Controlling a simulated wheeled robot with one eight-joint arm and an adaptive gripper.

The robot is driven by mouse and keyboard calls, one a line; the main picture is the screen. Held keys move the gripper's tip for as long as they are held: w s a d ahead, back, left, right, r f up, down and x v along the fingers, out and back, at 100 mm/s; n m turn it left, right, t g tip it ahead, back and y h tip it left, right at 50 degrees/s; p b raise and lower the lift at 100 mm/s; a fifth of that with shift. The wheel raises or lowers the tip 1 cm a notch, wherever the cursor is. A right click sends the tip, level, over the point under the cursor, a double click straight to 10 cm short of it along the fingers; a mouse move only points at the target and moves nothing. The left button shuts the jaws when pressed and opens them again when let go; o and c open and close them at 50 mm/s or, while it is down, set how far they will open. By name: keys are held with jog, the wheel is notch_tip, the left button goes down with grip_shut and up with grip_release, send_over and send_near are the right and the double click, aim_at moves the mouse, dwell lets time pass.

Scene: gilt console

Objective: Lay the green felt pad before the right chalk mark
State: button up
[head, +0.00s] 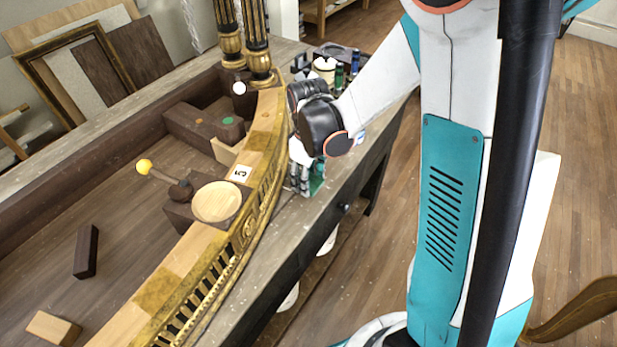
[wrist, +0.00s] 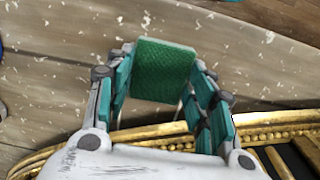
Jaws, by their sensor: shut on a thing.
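The green felt pad (wrist: 163,72) is held between the two fingers of my gripper (wrist: 160,75) in the wrist view, its broad face towards the camera. In the head view my gripper (head: 306,178) hangs over the worn bench top in front of the gilt console, and a bit of the green pad (head: 317,186) shows there. Two pale marks on the boards, one beyond the pad (wrist: 147,19) and one to the right (wrist: 270,37), may be chalk marks. White specks lie all around, so I cannot be sure.
The gilt console edge (head: 262,200) runs close beside my gripper. Bottles and jars (head: 325,68) stand behind my arm. The bench front (head: 275,245) is bare.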

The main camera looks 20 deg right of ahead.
jog(key=shift+f, duration=0.2)
jog(key=o, duration=0.9)
jog(key=shift+c, duration=0.2)
jog(key=shift+r, duration=0.15)
notch_tip(320, 180, up, 12)
jog(key=p, duration=0.4)
jog(key=s+r+m+t, duration=0.7)
jog(key=s+r, duration=0.4)
jog(key=s, duration=0.4)
